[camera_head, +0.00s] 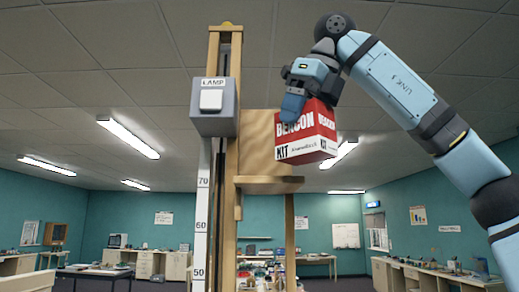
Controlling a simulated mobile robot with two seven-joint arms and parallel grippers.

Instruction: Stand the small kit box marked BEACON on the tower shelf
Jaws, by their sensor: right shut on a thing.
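The red and white kit box (312,133) reads BEACON and KIT on its faces. My right gripper (293,105) is shut on its upper left part and holds it in the air, slightly tilted. The wooden tower shelf (268,184) juts from the mast, with a wooden back panel (256,143) above it. The box shows above and to the right of the shelf, overlapping the panel's right side in the picture. A gap shows between box and shelf; the depth between them is unclear. My left gripper is not in view.
The tall wooden mast (232,95) carries a grey box marked LAMP (213,107) with a white switch, left of the shelf. A white height scale (202,215) runs below it. Cluttered benches stand far back along the walls. The space right of the shelf is open.

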